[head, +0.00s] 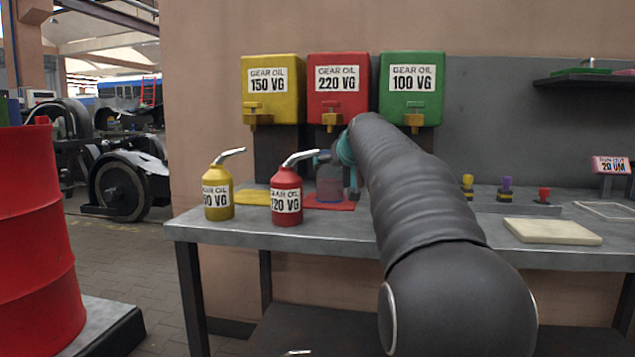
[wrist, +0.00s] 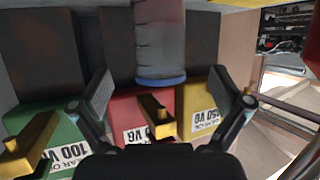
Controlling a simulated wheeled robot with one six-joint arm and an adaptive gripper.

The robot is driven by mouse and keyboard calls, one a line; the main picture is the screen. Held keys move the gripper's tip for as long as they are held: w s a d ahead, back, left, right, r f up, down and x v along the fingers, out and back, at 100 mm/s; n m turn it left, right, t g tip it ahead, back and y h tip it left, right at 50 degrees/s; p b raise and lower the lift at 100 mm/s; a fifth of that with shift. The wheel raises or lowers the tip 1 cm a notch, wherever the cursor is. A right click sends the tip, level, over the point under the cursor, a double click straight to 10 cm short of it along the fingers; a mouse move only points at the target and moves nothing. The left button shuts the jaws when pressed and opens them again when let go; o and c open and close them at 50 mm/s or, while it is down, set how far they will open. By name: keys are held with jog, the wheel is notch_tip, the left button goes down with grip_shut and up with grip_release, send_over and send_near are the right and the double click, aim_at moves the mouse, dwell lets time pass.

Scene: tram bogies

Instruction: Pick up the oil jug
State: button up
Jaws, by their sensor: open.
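A clear, see-through jug (head: 329,188) with a bluish rim stands on a red mat (head: 329,206) below the red tank's tap in the head view. It also shows upside down in the wrist view (wrist: 160,38), in front of the tanks, between the lines of my two fingers. My gripper (head: 340,172) is open beside the jug, partly hidden by my arm; its fingers also show in the wrist view (wrist: 150,88). I cannot tell if they touch the jug. A yellow spouted can (head: 217,195) and a red spouted can (head: 286,200) stand to the left.
Yellow (head: 270,100), red (head: 338,100) and green (head: 412,100) oil tanks with brass taps stand behind the workbench (head: 340,235). A pale slab (head: 552,231) and small coloured pieces (head: 506,188) are at right. A red drum (head: 38,230) stands at left.

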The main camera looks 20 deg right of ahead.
aim_at(336, 169)
jog(key=x, duration=0.5)
jog(key=shift+s+d+f, duration=0.1)
jog(key=shift+s+d, duration=0.05)
jog(key=shift+d, duration=0.2)
jog(key=shift+w+d+f+p, duration=0.1)
jog(key=shift+w+f+p, duration=0.05)
jog(key=shift+w+f, duration=0.55)
jog(key=shift+w+f+p, duration=0.1)
jog(key=shift+w+f, duration=0.4)
jog(key=shift+w, duration=0.4)
jog(key=shift+w+f+p, duration=0.15)
jog(key=shift+w+f, duration=0.45)
jog(key=shift+w, duration=0.15)
jog(key=c, duration=1.3)
jog(key=shift+r, duration=0.15)
